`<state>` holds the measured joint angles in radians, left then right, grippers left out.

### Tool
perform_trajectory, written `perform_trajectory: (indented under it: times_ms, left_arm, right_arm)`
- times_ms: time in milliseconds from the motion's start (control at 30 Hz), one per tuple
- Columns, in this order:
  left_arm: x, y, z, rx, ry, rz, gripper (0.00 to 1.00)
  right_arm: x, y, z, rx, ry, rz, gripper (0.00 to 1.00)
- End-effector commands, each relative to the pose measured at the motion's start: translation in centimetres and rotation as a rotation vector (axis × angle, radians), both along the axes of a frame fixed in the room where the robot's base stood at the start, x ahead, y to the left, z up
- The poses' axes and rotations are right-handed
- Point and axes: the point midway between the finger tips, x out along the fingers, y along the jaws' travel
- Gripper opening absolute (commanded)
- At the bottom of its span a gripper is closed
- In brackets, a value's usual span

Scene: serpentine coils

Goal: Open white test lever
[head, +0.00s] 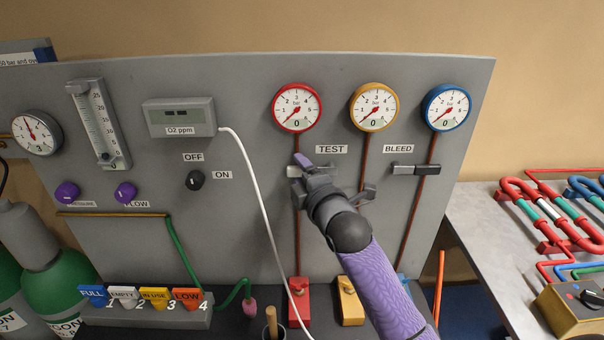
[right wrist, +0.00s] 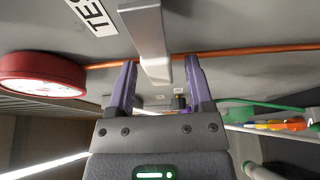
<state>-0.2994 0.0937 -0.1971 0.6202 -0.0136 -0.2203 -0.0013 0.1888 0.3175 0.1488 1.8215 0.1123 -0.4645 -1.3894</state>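The white test lever shows as a pale end (head: 293,171) just left of my gripper in the head view, below the TEST label and the red-rimmed gauge. In the right wrist view, the lever (right wrist: 148,32) is a pale bar coming down from the top, its lower end between my fingertips. My right gripper (head: 304,168) is at the lever, with its purple fingers open. In the wrist view, the right gripper (right wrist: 160,68) shows a gap on each side of the bar; contact cannot be told. My gripper hides most of the lever in the head view. My left gripper is not in view.
The grey panel (head: 255,75) carries a red gauge (head: 297,108), a yellow gauge (head: 375,107) and a blue gauge (head: 447,108). A bleed lever (head: 415,169) sits to the right. A white cable (head: 262,215) hangs left of my arm. Coloured tags (head: 155,296) stand below.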

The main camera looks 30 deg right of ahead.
Motion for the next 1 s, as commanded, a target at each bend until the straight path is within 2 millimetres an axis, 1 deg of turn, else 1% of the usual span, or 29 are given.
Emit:
perform_trajectory:
  times_ms: [33,67,100,167,200,300,567,1000]
  left_arm:
    - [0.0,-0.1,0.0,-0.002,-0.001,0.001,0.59]
    - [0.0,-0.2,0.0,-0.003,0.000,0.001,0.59]
    - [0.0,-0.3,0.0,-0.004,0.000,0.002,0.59]
    - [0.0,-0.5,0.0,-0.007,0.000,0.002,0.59]
    - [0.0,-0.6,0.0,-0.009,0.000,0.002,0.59]
    - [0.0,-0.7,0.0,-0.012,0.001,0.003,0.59]
    - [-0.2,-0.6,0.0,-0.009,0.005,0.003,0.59]
    - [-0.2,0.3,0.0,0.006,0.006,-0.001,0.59]
  right_arm:
    - [0.0,0.0,0.0,0.000,0.000,0.000,0.55]
    - [0.0,0.0,0.0,0.000,0.000,0.000,0.49]
    - [0.0,0.0,0.0,0.000,0.000,0.000,0.40]
    - [0.0,0.0,0.0,0.000,0.001,0.000,0.27]
    - [0.0,0.0,0.0,0.001,0.001,0.000,0.19]
    - [0.0,0.0,0.0,0.001,0.001,0.000,0.00]
    - [0.0,0.0,0.0,0.001,0.001,0.000,0.00]
    - [0.0,0.0,-0.1,0.001,0.002,0.000,0.00]
